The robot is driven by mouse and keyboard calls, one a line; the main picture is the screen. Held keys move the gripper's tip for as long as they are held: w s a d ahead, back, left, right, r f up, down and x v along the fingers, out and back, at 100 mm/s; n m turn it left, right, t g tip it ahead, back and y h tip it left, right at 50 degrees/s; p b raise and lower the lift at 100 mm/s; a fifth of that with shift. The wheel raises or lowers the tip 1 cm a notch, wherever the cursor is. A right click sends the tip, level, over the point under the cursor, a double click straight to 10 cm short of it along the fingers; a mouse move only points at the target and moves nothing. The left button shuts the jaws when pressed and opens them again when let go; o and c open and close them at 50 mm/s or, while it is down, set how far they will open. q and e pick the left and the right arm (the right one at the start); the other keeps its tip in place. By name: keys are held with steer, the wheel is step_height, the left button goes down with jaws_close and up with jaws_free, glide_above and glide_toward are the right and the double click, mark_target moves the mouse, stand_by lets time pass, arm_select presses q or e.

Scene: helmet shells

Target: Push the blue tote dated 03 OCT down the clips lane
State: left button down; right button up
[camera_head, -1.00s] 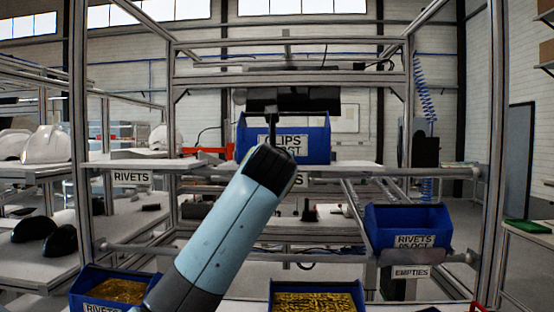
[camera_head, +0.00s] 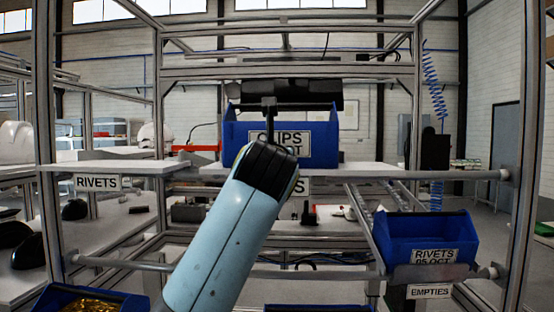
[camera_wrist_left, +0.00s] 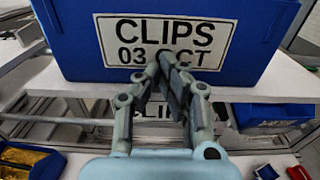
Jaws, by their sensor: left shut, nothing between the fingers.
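The blue tote (camera_head: 325,152) stands upright on a white board in the head view, its label partly hidden by my left arm. In the left wrist view the same tote (camera_wrist_left: 265,30) fills the top, and its white label reads CLIPS 03 OCT. My left gripper (camera_wrist_left: 166,62) is shut and empty, fingertips in front of the label's lower middle; I cannot tell whether they touch it. In the head view its fingers are hidden behind my wrist. A lane label (camera_wrist_left: 160,113), partly covered by the fingers, shows below the board edge. My right gripper is not in view.
A blue tote labelled RIVETS 05 OCT (camera_head: 435,257) sits lower right above an EMPTIES label (camera_head: 430,292). A RIVETS lane label (camera_head: 98,183) is at left. A gold-filled tote (camera_head: 88,300) is lower left. Metal frame posts (camera_head: 46,130) stand at both sides.

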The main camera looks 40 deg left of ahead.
arm_select(q)
steer(key=x, duration=0.8)
steer(key=shift+d, duration=0.1)
steer(key=shift+s, duration=0.15)
steer(key=shift+d, duration=0.1)
steer(key=shift+f, duration=0.1)
